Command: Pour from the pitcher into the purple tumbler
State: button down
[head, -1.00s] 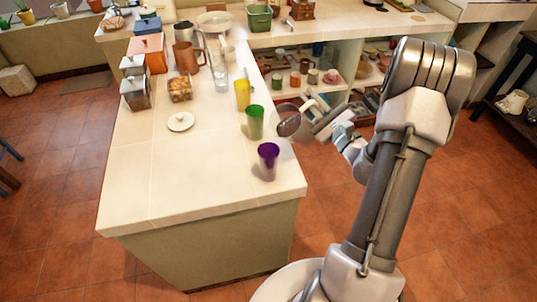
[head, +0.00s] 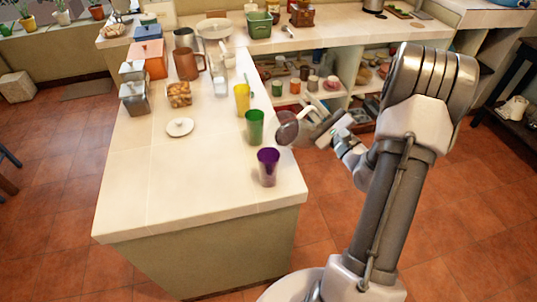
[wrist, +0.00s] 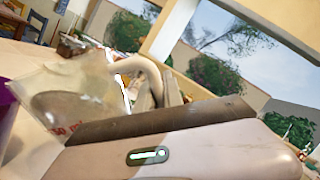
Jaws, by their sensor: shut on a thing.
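The purple tumbler (head: 268,167) stands upright near the front right end of the white counter. My gripper (head: 326,122) is beyond the counter's right edge, shut on the handle of a clear pitcher (head: 288,128). The pitcher is held in the air beside the green tumbler, up and to the right of the purple one, and looks tilted. In the wrist view the pitcher (wrist: 75,95) is see-through with red markings, and its pale handle (wrist: 150,75) runs to the jaws. A strip of purple shows at the left edge there. Its contents are hard to make out.
A green tumbler (head: 255,127) and a yellow tumbler (head: 242,99) stand in line behind the purple one. A white lid (head: 179,127), a snack jar (head: 178,94), canisters and brown and steel pitchers are farther back. The counter's front is clear.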

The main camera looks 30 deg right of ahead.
jog(key=shift+s+a+r+n+t, duration=0.1)
jog(key=shift+a+r+n+t, duration=0.1)
jog(key=shift+r+n, duration=0.2)
jog(key=shift+a+r+n+t, duration=0.2)
jog(key=shift+r+n, duration=0.1)
jog(key=shift+r, duration=0.2)
dwell(1.0)
jog(key=shift+a+r+t+h, duration=0.1)
jog(key=shift+r+t+h, duration=0.45)
jog(key=shift+t+h, duration=0.15)
dwell(0.5)
jog(key=shift+s+r+b, duration=0.15)
jog(key=shift+s+b, duration=0.1)
jog(key=shift+b, duration=0.1)
dwell(0.6)
jog(key=shift+a+r+n+y, duration=0.3)
jog(key=shift+r+n+y, duration=0.05)
jog(key=shift+n+y, duration=0.05)
dwell(3.6)
